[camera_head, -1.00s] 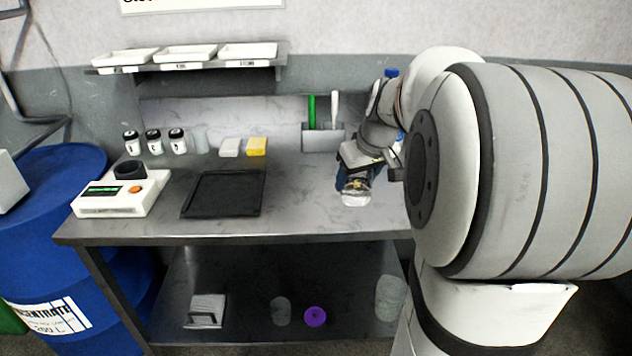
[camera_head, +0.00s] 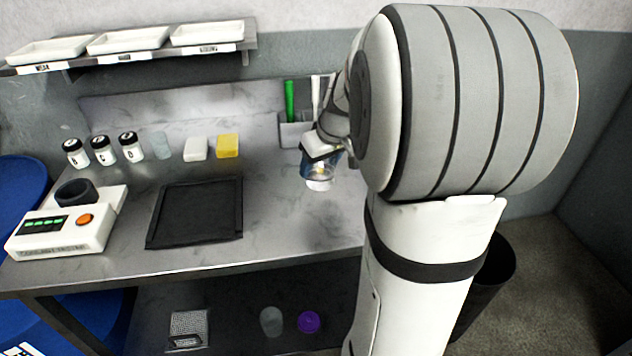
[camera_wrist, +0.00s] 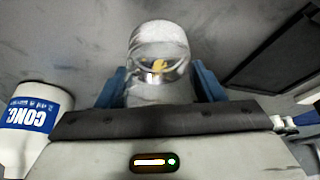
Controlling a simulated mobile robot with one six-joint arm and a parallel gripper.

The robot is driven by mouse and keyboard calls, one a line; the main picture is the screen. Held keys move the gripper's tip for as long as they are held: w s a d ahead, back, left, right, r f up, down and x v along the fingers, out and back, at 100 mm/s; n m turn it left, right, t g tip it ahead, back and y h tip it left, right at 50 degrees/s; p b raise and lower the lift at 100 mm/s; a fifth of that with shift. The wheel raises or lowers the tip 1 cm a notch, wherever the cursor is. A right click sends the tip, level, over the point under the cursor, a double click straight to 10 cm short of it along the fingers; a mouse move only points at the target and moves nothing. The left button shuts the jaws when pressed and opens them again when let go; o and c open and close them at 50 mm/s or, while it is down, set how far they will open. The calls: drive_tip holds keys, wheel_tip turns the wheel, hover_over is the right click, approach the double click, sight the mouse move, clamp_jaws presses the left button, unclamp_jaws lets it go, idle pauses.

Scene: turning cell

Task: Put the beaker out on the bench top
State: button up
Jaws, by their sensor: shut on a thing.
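The beaker (camera_wrist: 160,50) is a clear, round vessel held between the blue fingers of my gripper (camera_wrist: 162,84) in the wrist view. In the head view my gripper (camera_head: 322,172) is over the right part of the bench top (camera_head: 275,225), with the beaker (camera_head: 319,184) at its fingertips. My arm hides part of the gripper. I cannot tell whether the beaker's base touches the bench or hangs just above it.
A black tray (camera_head: 197,212) lies left of my gripper. A white device (camera_head: 65,225) with an orange button stands farther left. Lettered jars (camera_head: 103,150), a white block (camera_head: 196,149) and a yellow block (camera_head: 228,146) stand behind. The bench between tray and gripper is clear.

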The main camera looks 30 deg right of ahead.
sight(320, 179)
drive_tip(key=shift+f, duration=2.3)
drive_tip(key=shift+f+b, duration=0.15)
drive_tip(key=shift+b, duration=0.2)
drive_tip(key=o, duration=1.2)
